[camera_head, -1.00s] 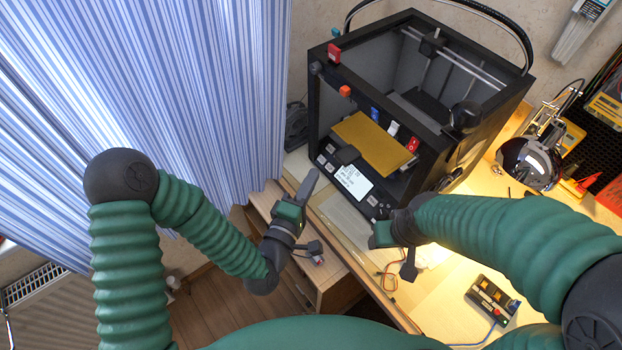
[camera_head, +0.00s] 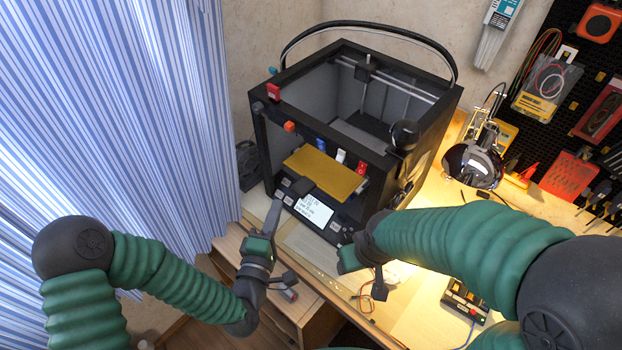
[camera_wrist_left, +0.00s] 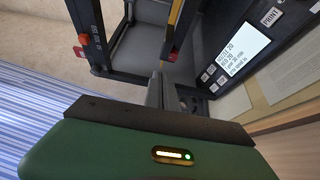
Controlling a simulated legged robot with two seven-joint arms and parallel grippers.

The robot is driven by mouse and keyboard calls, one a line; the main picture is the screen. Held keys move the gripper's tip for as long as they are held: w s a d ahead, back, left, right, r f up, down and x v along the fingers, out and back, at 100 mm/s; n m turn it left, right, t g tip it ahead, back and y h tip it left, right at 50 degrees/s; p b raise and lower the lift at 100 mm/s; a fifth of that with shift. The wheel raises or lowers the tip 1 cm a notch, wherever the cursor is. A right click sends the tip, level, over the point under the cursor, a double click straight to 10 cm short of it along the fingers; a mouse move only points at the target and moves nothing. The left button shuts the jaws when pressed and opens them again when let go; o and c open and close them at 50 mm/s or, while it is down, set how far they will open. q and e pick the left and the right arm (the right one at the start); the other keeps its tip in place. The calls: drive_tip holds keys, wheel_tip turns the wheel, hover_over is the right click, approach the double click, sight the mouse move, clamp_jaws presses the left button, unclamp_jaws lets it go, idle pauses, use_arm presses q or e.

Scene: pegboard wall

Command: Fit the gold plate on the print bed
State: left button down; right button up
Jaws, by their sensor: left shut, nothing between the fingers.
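The gold plate (camera_head: 325,172) lies flat inside the front opening of the black 3D printer (camera_head: 425,150), with a dark tab at its front edge. The print bed under it is hidden, so I cannot tell how well the plate is seated. My left gripper (camera_head: 277,207) is shut and empty, just in front of the printer's lower left front, by its buttons. In the left wrist view its closed fingers (camera_wrist_left: 155,91) point at the printer frame, left of the display. My right gripper (camera_head: 345,258) is in front of the printer's lower right; its fingers are not clear.
The printer's display (camera_head: 313,210) sits below the plate. Red, blue and white clips (camera_head: 341,156) line the opening. A striped curtain (camera_head: 110,120) hangs at the left. A lamp (camera_head: 472,166) and a tool pegboard (camera_head: 560,120) are at the right.

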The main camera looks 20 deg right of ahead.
sight(299, 196)
use_arm(q)
drive_tip(key=shift+w+d+b, duration=0.15)
drive_tip(key=shift+w+d, duration=0.7)
drive_tip(key=shift+d, duration=0.4)
drive_tip(key=shift+w+d+b, duration=0.15)
drive_tip(key=shift+w+d, duration=0.65)
drive_tip(key=shift+d, duration=0.5)
drive_tip(key=shift+w+d+b, duration=0.15)
drive_tip(key=shift+w+d, duration=0.7)
drive_tip(key=shift+d, duration=0.4)
drive_tip(key=s+a, duration=0.4)
drive_tip(key=a, duration=0.3)
drive_tip(key=shift+s, duration=0.25)
drive_tip(key=shift+d, duration=0.1)
drive_tip(key=s+a+f+m+g+y, duration=0.2)
drive_tip(key=a+f+m+g+y, duration=0.2)
drive_tip(key=a+f+m+g, duration=0.5)
drive_tip(key=s+a+r+m+g+y, duration=0.1)
drive_tip(key=s+a+g+y, duration=0.1)
drive_tip(key=s+a, duration=0.5)
drive_tip(key=s+a+r+m+g+y, duration=0.2)
drive_tip(key=s+a, duration=0.4)
drive_tip(key=a, duration=0.3)
drive_tip(key=shift+s+r+m, duration=0.3)
drive_tip(key=shift+s, duration=0.05)
